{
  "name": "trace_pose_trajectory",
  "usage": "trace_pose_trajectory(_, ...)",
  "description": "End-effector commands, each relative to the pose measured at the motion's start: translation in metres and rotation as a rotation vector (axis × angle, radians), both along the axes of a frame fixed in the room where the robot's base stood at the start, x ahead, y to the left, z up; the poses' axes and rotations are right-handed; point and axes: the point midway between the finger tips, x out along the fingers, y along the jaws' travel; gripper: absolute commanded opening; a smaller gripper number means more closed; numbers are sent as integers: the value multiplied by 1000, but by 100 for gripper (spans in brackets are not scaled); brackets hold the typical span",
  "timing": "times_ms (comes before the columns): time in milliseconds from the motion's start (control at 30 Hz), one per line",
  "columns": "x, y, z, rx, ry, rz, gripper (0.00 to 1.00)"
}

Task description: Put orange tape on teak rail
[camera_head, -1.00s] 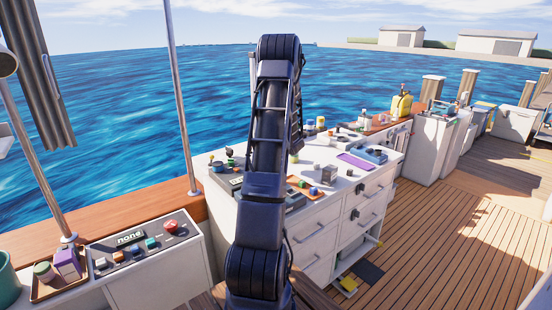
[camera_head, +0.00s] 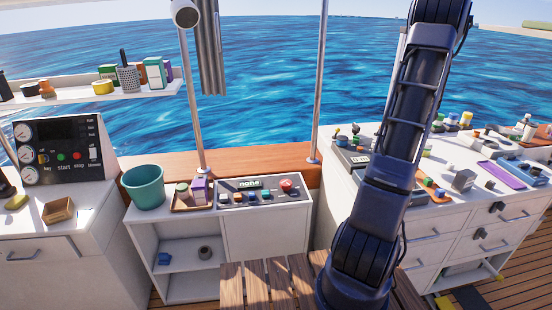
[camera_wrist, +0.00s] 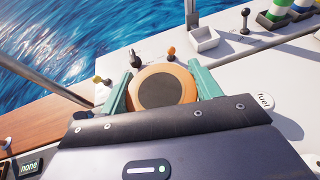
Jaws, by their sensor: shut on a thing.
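My gripper (camera_wrist: 162,78) shows in the wrist view with its two teal fingers on either side of the orange tape (camera_wrist: 187,82). It is shut on this roll, an orange ring with a dark centre, held above the white counter. The teak rail (camera_head: 250,168) is a long brown wooden ledge along the water side in the head view. Part of it shows at the left of the wrist view (camera_wrist: 45,125), apart from the tape. In the head view my gripper and the tape are hidden.
On the rail side stand a teal bucket (camera_head: 144,187), a small tray (camera_head: 192,204) and a control panel (camera_head: 262,193). Metal posts (camera_head: 319,85) rise from the rail. The white counter (camera_head: 465,150) at right is crowded. Bare rail shows between the posts.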

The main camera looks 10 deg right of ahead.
Motion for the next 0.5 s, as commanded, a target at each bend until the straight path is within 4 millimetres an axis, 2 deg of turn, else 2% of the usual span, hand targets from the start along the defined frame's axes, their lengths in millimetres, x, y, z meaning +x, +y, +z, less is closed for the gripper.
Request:
trace_pose_trajectory(33,12,21,-5,3,-1,27,38)
trace_pose_trajectory(200,44,84,-22,11,-6,100,38)
trace_pose_trajectory(500,82,199,-50,16,-10,222,38)
